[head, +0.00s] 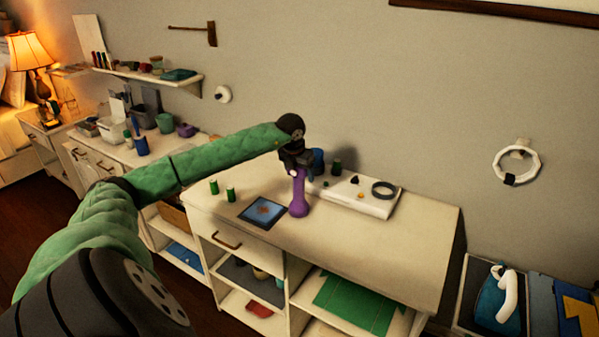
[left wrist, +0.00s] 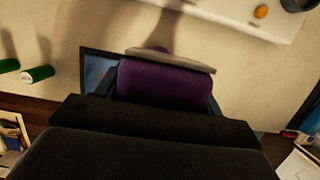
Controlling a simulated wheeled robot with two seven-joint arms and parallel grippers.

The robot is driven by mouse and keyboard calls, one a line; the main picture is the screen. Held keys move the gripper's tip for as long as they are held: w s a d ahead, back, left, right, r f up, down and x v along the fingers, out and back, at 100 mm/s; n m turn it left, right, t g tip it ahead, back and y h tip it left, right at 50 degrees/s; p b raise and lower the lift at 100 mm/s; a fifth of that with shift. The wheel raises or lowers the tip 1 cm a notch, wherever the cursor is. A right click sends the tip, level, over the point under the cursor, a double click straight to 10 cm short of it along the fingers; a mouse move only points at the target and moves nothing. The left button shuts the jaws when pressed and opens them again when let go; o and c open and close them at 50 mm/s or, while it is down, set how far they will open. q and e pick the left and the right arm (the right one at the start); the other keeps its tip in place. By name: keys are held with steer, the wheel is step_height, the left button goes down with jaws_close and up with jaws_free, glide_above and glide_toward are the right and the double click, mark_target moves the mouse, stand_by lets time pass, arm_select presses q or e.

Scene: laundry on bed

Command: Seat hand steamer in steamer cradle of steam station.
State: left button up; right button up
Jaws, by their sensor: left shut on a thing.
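In the left wrist view the steamer (left wrist: 165,82) fills the space between the jaws (left wrist: 160,98). The steam station (head: 352,202) is a low white slab on the cabinet top with a dark ring (head: 384,189) at its right end, which looks like the steamer cradle. The ring is empty and lies to the right of the steamer. My right gripper is not in view.
A blue cup (head: 317,160) and a dark green cylinder (head: 337,168) stand behind the gripper. The right front of the top is clear.

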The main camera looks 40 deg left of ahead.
arm_select(q)
steer(key=shift+f, duration=0.1)
steer(key=o, duration=1.5)
steer(key=shift+o, duration=1.1)
